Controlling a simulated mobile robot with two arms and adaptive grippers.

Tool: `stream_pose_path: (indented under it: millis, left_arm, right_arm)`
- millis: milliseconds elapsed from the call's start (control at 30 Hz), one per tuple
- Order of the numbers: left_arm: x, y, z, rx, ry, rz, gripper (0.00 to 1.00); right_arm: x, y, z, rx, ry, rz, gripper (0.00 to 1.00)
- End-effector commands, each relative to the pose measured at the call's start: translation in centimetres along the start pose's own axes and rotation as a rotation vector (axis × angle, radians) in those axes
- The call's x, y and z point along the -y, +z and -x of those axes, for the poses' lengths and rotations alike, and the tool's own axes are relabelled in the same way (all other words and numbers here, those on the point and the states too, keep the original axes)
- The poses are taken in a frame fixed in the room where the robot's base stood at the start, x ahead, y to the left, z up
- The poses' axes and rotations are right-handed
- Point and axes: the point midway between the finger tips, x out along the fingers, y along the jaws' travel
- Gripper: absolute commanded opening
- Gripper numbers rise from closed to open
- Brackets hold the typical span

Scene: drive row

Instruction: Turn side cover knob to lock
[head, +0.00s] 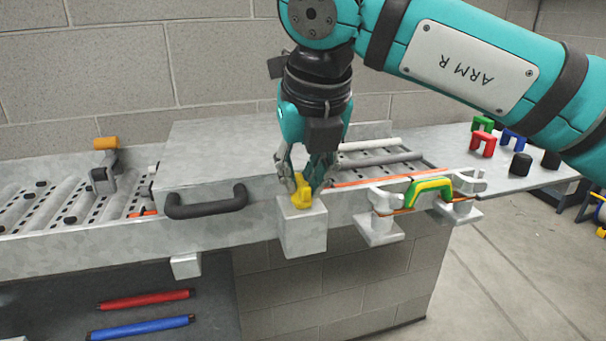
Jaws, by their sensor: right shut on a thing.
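The side cover (215,145) is a grey metal panel on the conveyor, with a dark bar handle (206,203) on its front. A yellow knob (301,195) sits on top of a grey block (302,229) at the cover's right end. My right gripper (303,180) points down from above and is shut on the yellow knob. Its fingers hide part of the knob. My left gripper is not in view.
A yellow-green handle (428,192) sits on brackets right of the knob. Red (482,142), green and blue handles and black knobs stand on the right ledge. Red (145,299) and blue (141,327) rods lie lower left. An orange-topped lever (105,165) stands on the left rollers.

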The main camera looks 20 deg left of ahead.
Motion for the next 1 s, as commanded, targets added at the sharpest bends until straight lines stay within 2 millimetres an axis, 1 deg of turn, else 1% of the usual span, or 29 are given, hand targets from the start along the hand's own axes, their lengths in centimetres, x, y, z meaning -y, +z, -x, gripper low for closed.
stream_pose_path:
  millis: [100, 133, 167, 433, 533, 667, 900, 1000]
  left_arm:
    - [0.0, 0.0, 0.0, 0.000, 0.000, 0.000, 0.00]
    - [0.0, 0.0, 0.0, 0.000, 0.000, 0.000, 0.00]
    - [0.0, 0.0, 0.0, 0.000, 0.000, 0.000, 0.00]
    - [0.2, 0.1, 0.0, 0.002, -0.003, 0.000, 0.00]
    - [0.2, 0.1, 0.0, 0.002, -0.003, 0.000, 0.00]
    - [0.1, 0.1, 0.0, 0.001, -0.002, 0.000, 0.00]
    - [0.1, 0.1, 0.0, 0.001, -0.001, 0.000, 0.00]
    - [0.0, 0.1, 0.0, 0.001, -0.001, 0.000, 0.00]
  right_arm:
    - [0.0, 0.1, 0.1, 0.002, 0.001, -0.004, 0.00]
    - [0.0, 0.1, 0.1, 0.002, 0.001, -0.004, 0.17]
    - [0.0, 0.1, 0.1, 0.002, 0.001, -0.004, 0.21]
    - [0.0, 0.0, 0.1, 0.001, 0.000, -0.001, 0.22]
    - [0.0, 0.1, 0.7, 0.003, 0.000, -0.001, 0.22]
    - [0.1, 0.1, 2.6, 0.005, 0.000, -0.002, 0.22]
    - [0.0, 0.1, 7.8, 0.005, 0.000, -0.003, 0.22]
    - [0.0, 0.1, 9.6, 0.005, 0.001, -0.003, 0.22]
